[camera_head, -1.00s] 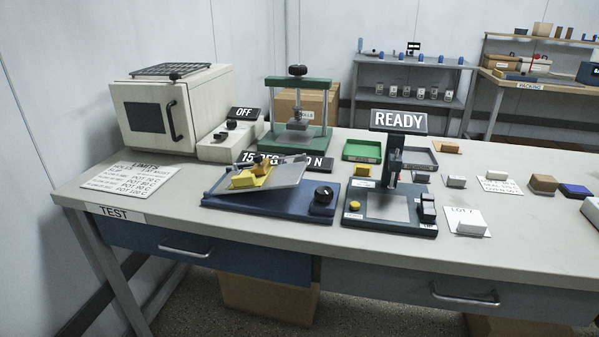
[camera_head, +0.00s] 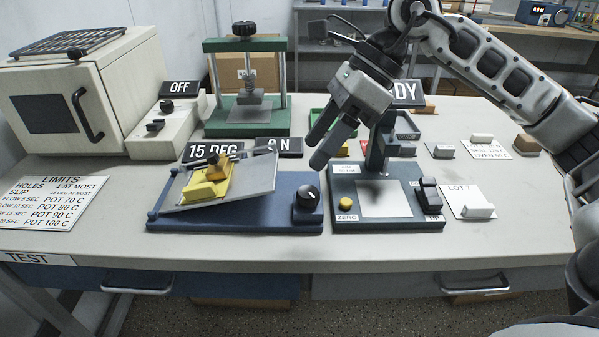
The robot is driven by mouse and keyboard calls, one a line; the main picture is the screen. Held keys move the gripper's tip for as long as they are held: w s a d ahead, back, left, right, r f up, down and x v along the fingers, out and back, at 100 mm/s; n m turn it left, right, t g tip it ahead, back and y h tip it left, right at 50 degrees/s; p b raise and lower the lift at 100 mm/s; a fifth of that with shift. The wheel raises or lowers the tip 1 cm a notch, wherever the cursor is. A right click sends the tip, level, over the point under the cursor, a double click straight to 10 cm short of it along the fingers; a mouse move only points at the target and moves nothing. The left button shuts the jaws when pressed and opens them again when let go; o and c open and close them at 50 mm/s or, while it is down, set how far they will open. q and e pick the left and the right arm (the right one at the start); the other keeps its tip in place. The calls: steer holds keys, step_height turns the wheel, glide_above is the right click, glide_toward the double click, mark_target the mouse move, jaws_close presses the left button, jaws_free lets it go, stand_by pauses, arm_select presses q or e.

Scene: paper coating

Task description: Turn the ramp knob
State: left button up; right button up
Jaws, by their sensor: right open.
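The ramp knob (camera_head: 307,197) is a black round knob with a light mark, on the right end of the blue ramp base (camera_head: 240,215). The grey ramp plate (camera_head: 255,184) is tilted, with a yellow block (camera_head: 206,188) on its left part. A sign above the ramp reads 15 DEG (camera_head: 213,150), and a force sign (camera_head: 278,146) beside it is partly hidden. My right gripper (camera_head: 318,148) is open and empty, fingers pointing down and left, above and slightly right of the knob, apart from it. My left gripper is not in view.
A scale-like device with a dark base (camera_head: 372,213) stands right of the ramp, its READY sign partly covered by my right arm. A green press (camera_head: 245,100) stands behind, an oven (camera_head: 72,100) at the left. Bare table lies in front of the ramp.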

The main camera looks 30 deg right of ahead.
steer(key=d+r+h, duration=0.2)
steer(key=d+h, duration=0.1)
steer(key=d, duration=0.3)
glide_toward(310, 191)
steer(key=shift+t, duration=0.4)
steer(key=x, duration=0.9)
steer(key=shift+s, duration=0.35)
steer(key=shift+c, duration=0.3)
steer(key=c, duration=0.9)
